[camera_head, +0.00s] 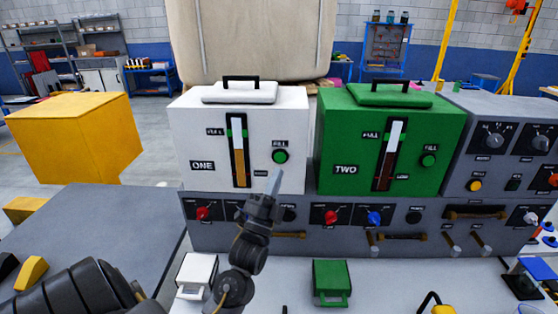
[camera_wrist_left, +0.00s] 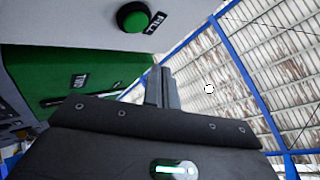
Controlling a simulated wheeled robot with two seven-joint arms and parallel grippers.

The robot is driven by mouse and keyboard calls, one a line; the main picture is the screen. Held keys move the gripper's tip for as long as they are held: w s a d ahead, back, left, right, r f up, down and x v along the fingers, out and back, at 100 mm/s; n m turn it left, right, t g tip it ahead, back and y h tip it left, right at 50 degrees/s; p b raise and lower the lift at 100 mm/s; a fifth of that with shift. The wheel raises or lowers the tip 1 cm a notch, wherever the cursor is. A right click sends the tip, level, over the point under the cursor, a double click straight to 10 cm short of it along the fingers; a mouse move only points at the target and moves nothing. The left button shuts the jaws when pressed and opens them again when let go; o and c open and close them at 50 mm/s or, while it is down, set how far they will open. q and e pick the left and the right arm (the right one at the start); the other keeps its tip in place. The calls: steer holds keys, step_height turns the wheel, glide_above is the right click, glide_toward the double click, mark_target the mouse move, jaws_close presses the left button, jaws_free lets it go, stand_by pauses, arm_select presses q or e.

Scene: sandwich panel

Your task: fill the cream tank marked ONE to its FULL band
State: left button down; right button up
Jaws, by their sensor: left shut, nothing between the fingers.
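The cream tank marked ONE (camera_head: 207,140) stands on the grey panel, left of centre in the head view. Its gauge (camera_head: 240,165) shows brown liquid to about mid-height, below the green band beside the FULL label. Its green FILL button (camera_head: 280,156) is at the right of its front; the wrist view also shows the button (camera_wrist_left: 132,17) and its label. My left gripper (camera_head: 275,182) is shut and empty, pointing up just below the button; its fingers (camera_wrist_left: 165,88) appear apart from the button in the wrist view. My right gripper is not in view.
The green tank TWO (camera_head: 345,120) stands close on the right, with its own FILL button (camera_head: 428,160). Below are red and blue knobs and bar handles on the grey panel (camera_head: 350,235). A cream box (camera_head: 197,270) and a green box (camera_head: 330,277) sit on the front surface.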

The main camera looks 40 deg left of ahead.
mark_target(282, 153)
arm_select(q)
steer(key=w+a, duration=0.1)
steer(key=w, duration=0.1)
steer(key=w+a, duration=0.1)
steer(key=shift+w+a+b, duration=0.3)
steer(key=shift+w+a, duration=0.05)
steer(key=shift+w, duration=0.05)
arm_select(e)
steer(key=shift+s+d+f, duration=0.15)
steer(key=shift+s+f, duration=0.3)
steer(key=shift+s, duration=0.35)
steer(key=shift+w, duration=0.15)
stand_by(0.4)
arm_select(q)
steer(key=shift+w+a, duration=0.1)
stand_by(0.5)
steer(key=shift+w+a, duration=0.2)
steer(key=shift+w+a, duration=0.25)
steer(key=shift+w, duration=0.05)
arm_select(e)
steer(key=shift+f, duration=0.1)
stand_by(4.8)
